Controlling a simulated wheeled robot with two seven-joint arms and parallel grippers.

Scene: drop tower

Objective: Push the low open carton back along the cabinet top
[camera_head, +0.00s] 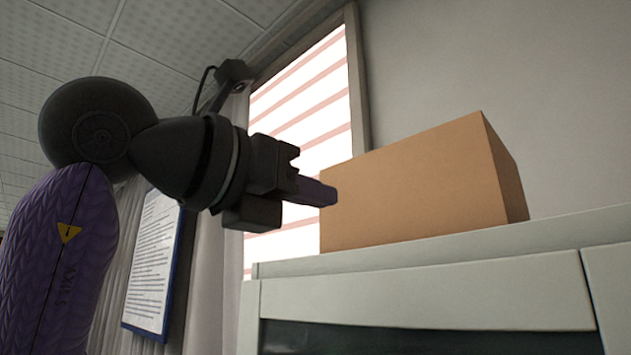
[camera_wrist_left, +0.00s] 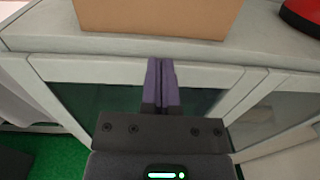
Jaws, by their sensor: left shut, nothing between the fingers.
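The carton (camera_head: 420,190) is a plain tan box on the cabinet top (camera_head: 440,246), near the front left edge in the head view. Its open top is hidden from this low angle. My left gripper (camera_head: 330,193) is shut and empty, its purple fingers pointing at the carton's left part in the head view. In the left wrist view, the carton's lower face (camera_wrist_left: 155,18) is ahead of the shut fingertips (camera_wrist_left: 161,62). A strip of cabinet top shows between them there, and I see no contact. My right gripper is in neither view.
A red object with a dark base (camera_wrist_left: 302,14) stands on the cabinet top to the right in the left wrist view. A window with blinds (camera_head: 305,95) and a wall (camera_head: 560,90) are behind the carton. A blue-framed notice (camera_head: 152,262) hangs at left.

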